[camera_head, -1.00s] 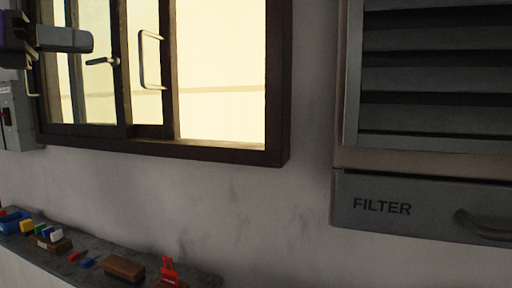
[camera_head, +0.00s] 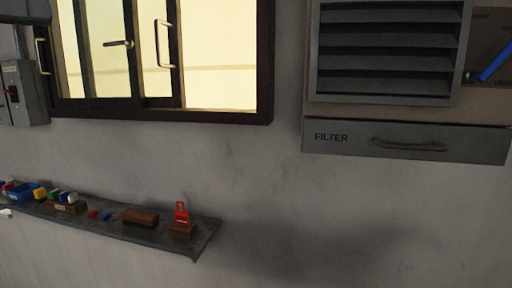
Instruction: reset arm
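A dark grey part of my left gripper (camera_head: 26,11) shows at the top left corner of the head view, in front of the wall and the window's left edge. Most of it is cut off by the frame, and its fingers cannot be made out. I cannot tell whether it is open or shut. My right gripper is not in view.
A dark-framed window (camera_head: 220,114) with handles is on the wall. A grey switch box (camera_head: 28,92) is left of it. A shelf (camera_head: 190,240) below holds small coloured items and a red object (camera_head: 182,213). A vent (camera_head: 385,50) stands above a FILTER drawer (camera_head: 350,137).

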